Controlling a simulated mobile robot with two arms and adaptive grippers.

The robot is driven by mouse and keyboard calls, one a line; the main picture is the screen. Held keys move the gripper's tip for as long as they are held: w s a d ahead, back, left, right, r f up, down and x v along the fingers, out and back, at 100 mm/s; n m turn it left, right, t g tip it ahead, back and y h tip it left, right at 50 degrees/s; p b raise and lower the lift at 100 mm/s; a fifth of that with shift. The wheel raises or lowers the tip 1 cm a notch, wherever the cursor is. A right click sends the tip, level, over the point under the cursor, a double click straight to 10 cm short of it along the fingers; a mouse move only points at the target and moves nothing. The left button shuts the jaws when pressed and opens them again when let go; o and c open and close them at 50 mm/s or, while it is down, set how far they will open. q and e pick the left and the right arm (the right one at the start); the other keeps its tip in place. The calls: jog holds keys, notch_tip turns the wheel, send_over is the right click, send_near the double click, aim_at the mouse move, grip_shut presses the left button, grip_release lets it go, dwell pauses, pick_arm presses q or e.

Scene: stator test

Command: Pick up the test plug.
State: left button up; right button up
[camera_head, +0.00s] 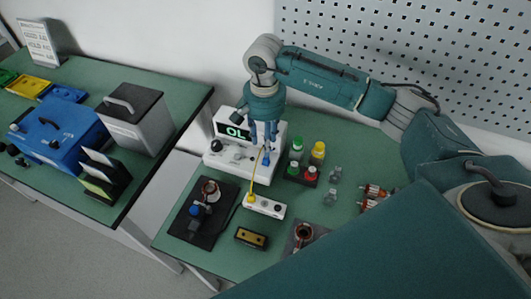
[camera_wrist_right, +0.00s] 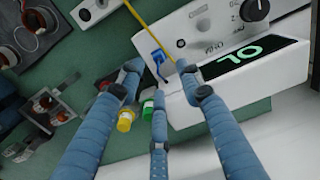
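A small blue plug-like piece (camera_wrist_right: 158,57) sits at the lower edge of the white tester in the right wrist view. It also shows just below my right gripper (camera_head: 264,143) in the head view. In the wrist view the fingers of my right gripper (camera_wrist_right: 158,72) are spread around the blue piece, with gaps showing. A yellow plug (camera_head: 250,197) stands in a white socket strip (camera_head: 268,208). A thin yellow cable (camera_head: 256,172) runs from it up toward the tester. I cannot tell for sure which plug is the test plug. My left gripper is out of view.
The white tester (camera_head: 222,158) reads "OL". Green and yellow-capped bottles (camera_head: 318,152) and red and green buttons (camera_head: 304,173) stand right of the gripper. A black mat (camera_head: 184,222) with a copper coil part lies at front left. A perforated wall (camera_head: 420,50) rises behind.

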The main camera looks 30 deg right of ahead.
aim_at(265, 158)
jog(key=shift+s+a+f+p, duration=0.1)
jog(key=shift+s+f+p, duration=0.1)
jog(key=shift+f, duration=0.4)
jog(key=shift+s+a+f+p, duration=0.1)
jog(key=shift+f+p, duration=0.05)
jog(key=shift+f, duration=0.45)
jog(key=shift+d+f+p, duration=0.1)
jog(key=shift+f+p, duration=0.2)
jog(key=shift+p, duration=0.1)
jog(key=f+p, duration=0.1)
jog(key=f, duration=0.1)
jog(key=f+p, duration=0.1)
jog(key=shift+w+d+f, duration=0.15)
jog(key=shift+w+f, duration=0.05)
jog(key=shift+f, duration=0.65)
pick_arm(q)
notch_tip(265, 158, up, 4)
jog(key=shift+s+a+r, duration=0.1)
pick_arm(e)
grip_shut()
